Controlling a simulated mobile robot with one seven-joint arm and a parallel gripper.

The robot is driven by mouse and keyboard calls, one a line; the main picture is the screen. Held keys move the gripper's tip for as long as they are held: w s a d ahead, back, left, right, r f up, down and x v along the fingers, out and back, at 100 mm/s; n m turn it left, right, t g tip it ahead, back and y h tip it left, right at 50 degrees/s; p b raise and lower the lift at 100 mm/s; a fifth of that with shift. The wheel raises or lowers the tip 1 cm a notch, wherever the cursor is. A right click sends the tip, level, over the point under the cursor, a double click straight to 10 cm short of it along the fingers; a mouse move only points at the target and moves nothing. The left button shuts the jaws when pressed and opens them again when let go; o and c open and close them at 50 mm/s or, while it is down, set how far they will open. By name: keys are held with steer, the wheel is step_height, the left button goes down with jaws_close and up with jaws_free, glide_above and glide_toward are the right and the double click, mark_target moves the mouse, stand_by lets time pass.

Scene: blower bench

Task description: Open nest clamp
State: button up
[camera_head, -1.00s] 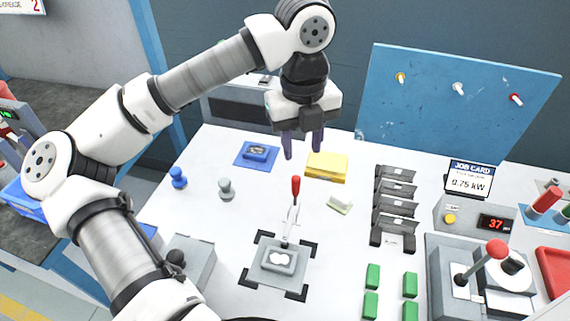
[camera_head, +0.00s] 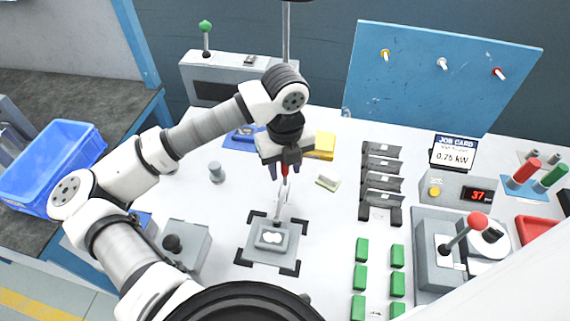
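The nest (camera_head: 271,242) is a grey plate with a pale part on it, framed by black corner marks on the white bench. The nest clamp (camera_head: 282,200) rises at its back edge as a thin metal lever with a red handle tip, standing roughly upright. My gripper (camera_head: 284,172) points down over the clamp, its fingers at the height of the red tip. The fingers look apart, with the red handle showing between or just behind them. I cannot tell whether they touch it.
A yellow block (camera_head: 322,146) and a small pale block (camera_head: 327,182) lie right of my gripper. Black holders (camera_head: 380,185) and green blocks (camera_head: 361,278) stand further right. A grey peg (camera_head: 216,172) and a grey box (camera_head: 182,245) stand left. Bench around the nest is clear.

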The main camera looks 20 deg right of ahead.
steer(key=shift+f, duration=0.3)
jaws_close()
